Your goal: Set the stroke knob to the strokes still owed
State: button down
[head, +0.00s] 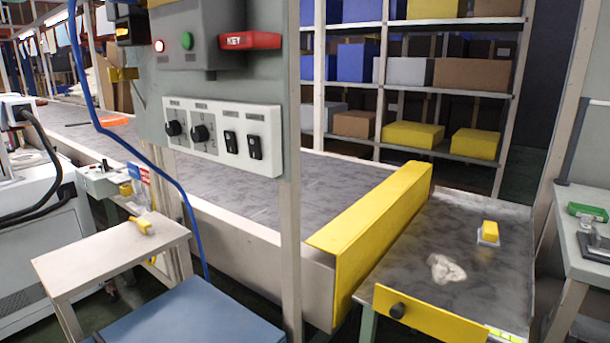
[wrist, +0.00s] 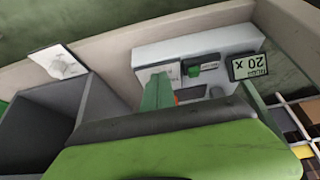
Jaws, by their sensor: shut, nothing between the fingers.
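A white control panel (head: 222,138) is fixed to the grey post in the head view. It carries two black rotary knobs, a left knob (head: 174,128) and a right knob (head: 200,133) with marks around it, and two black switches. The lettering is too small to tell which is the stroke knob, and the settings cannot be read. My gripper (wrist: 203,92) shows as green parts low in the wrist view, shut and empty, with its tips hard to make out. It is not in the head view. Neither knob can be identified in the wrist view.
Above the panel are red and green lights and a red key tag (head: 250,41). The conveyor (head: 300,190) ends at a yellow guard (head: 370,235). A blue-topped stool stands in front.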

notch_tip(320, 180, up, 6)
jog(key=p, duration=0.6)
